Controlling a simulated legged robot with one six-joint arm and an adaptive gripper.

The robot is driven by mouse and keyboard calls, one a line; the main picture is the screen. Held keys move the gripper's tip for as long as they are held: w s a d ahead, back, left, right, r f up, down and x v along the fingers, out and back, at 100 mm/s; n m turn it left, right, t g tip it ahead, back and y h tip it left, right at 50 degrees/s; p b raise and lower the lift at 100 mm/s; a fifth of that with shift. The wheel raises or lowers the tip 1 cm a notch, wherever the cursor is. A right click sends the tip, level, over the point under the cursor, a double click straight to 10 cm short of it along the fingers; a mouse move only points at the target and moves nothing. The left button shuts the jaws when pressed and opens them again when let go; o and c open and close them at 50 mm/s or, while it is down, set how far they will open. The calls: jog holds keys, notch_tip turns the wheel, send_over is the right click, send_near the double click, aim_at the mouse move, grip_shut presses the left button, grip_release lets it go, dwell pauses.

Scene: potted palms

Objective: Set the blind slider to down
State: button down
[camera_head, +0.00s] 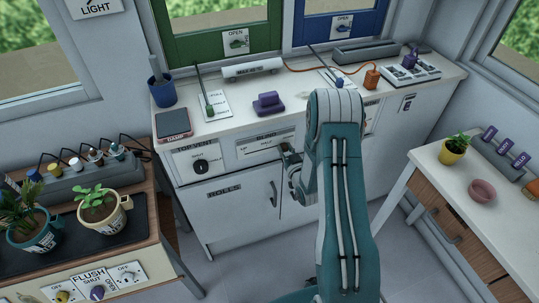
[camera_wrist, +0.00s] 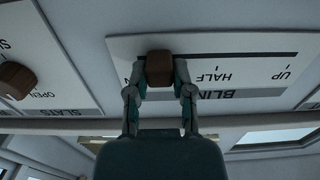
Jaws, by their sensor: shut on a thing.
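The blind slider panel (camera_head: 258,146) is on the front of the white cabinet. It fills the middle of the wrist view (camera_wrist: 255,60) upside down, with UP at the right and HALF left of it. The brown slider knob (camera_wrist: 159,66) stands to the left of HALF in that view, towards the slot's left part. The label beside it is hidden behind my gripper (camera_wrist: 160,75). My fingers are shut on the knob, one on each side. In the head view my gripper (camera_head: 288,152) is at the panel's right end and the knob is not clear.
A brown slats knob (camera_wrist: 15,80) is left of the blind panel in the wrist view. The top vent dial (camera_head: 200,166) is left of the panel in the head view. A cabinet door handle (camera_head: 273,194) is below. The counter edge (camera_head: 240,132) overhangs the panels.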

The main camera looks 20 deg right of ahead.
jog(key=shift+d, duration=1.25)
jog(key=c, duration=0.7)
grip_release()
jog(key=shift+o, duration=1.1)
jog(key=shift+d, duration=0.2)
jog(key=s, duration=1.1)
jog(key=shift+s, duration=0.4)
